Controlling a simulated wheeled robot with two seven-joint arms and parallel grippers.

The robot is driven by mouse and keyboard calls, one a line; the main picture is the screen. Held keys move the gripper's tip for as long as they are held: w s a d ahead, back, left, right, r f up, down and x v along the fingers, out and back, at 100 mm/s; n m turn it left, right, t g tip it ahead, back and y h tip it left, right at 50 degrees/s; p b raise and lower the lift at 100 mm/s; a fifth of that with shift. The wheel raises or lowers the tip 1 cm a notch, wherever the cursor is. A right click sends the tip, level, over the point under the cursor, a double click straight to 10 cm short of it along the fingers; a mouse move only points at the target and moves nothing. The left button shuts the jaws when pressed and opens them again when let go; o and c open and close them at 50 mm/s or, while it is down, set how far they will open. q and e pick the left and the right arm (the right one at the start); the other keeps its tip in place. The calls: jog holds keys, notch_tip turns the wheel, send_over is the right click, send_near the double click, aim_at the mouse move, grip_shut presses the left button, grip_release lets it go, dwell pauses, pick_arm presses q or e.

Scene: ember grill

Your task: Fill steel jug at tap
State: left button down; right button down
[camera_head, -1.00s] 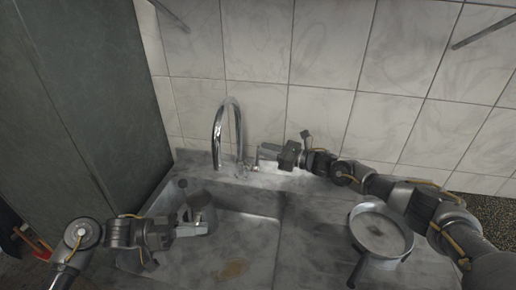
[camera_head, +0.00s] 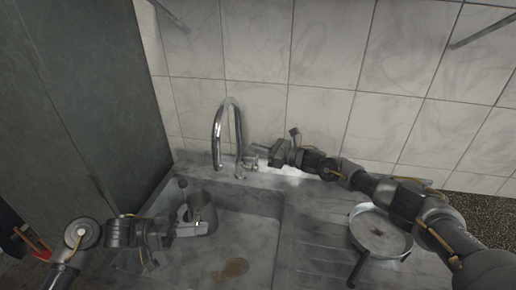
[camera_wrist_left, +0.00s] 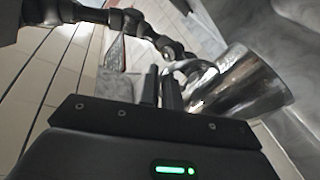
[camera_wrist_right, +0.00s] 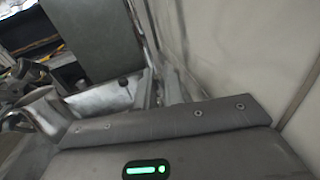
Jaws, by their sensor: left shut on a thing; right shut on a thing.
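The steel jug (camera_head: 199,200) is over the left part of the sink in the head view. It also shows in the left wrist view (camera_wrist_left: 245,88). My left gripper (camera_head: 203,229) is shut on the jug at its near side; the exact grip is hard to see. The chrome tap (camera_head: 219,122) arches up behind the sink, with the jug below and left of its spout in the picture. My right gripper (camera_head: 258,150) is shut on the tap's lever (camera_head: 250,162) at the tap's right. No water stream is visible, and the jug's inside cannot be made out.
The sink (camera_head: 245,245) has a brown stain on its floor. A round pan (camera_head: 380,233) stands on the ribbed drainboard to the right, below my right arm. A tiled wall (camera_head: 320,60) rises close behind the tap, and a dark green panel (camera_head: 95,90) stands at the left.

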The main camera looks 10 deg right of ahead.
jog(key=shift+s, duration=0.1)
jog(key=shift+s+a+f+n+y, duration=0.2)
jog(key=shift+s+a+f+n, duration=0.1)
jog(key=shift+s+n, duration=0.6)
jog(key=shift+s+a+f+n+y, duration=0.25)
jog(key=shift+s+n, duration=0.3)
jog(key=shift+n, duration=0.7)
jog(key=shift+s+a+f+n+y, duration=0.2)
jog(key=shift+s+a+n, duration=0.15)
jog(key=shift+s+n, duration=0.55)
jog(key=shift+w+n, duration=0.1)
jog(key=shift+n, duration=0.15)
jog(key=c, duration=1.6)
grip_release()
jog(key=v, duration=1.2)
